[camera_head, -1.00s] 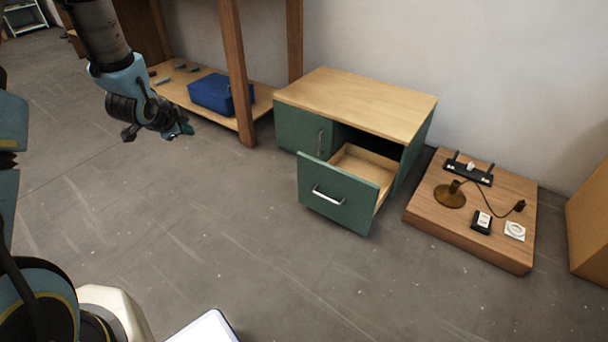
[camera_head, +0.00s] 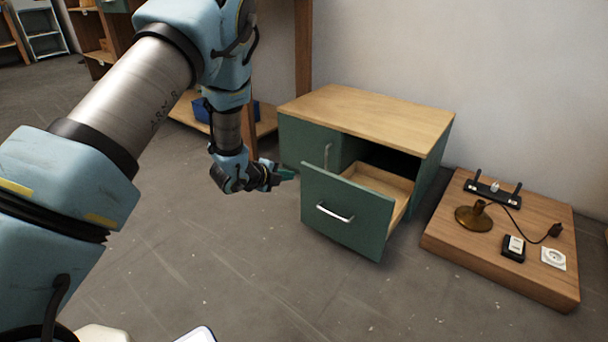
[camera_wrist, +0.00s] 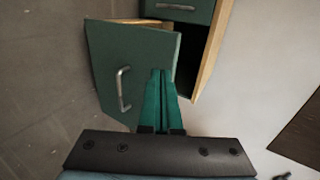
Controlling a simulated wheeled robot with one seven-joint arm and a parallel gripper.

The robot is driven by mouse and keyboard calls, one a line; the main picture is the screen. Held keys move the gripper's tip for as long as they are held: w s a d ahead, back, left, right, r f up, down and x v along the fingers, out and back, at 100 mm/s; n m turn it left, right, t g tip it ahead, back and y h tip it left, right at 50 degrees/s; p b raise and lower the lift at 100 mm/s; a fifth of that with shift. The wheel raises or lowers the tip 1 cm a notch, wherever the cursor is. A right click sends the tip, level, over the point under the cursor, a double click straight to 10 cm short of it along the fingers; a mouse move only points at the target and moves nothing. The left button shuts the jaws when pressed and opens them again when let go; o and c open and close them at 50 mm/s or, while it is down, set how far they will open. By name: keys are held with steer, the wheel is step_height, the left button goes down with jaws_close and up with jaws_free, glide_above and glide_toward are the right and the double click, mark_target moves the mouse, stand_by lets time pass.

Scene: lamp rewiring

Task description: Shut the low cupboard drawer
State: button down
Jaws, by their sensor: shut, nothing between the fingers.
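The low cupboard (camera_head: 365,112) has a pale wood top and green fronts. Its drawer (camera_head: 345,222) stands pulled out, with a green front, a silver bar handle (camera_head: 335,212) and a pale wooden box that looks empty. My gripper (camera_head: 289,174) is shut and empty, just left of the drawer front near its upper left corner. In the wrist view the closed green fingers (camera_wrist: 162,75) overlap the edge of the drawer front (camera_wrist: 135,60). I cannot tell whether they touch it. The drawer handle (camera_wrist: 123,88) shows left of the fingers.
A low wooden platform (camera_head: 445,240) right of the cupboard holds a lamp base (camera_head: 474,216), a cord and small electrical parts. A wooden shelf with a blue box (camera_head: 201,112) stands left, partly behind my arm. The floor before the drawer is clear.

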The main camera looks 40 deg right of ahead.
mark_target(310, 169)
steer(key=x, duration=0.2)
steer(key=b+x, duration=0.1)
steer(key=x, duration=0.1)
steer(key=r+b+x, duration=0.1)
steer(key=x, duration=0.2)
steer(key=shift+w+d, duration=0.1)
steer(key=shift+d, duration=0.3)
steer(key=shift+w+d+r+b, duration=0.1)
steer(key=shift+d+b, duration=0.2)
steer(key=shift+d, duration=0.2)
steer(key=shift+d, duration=0.15)
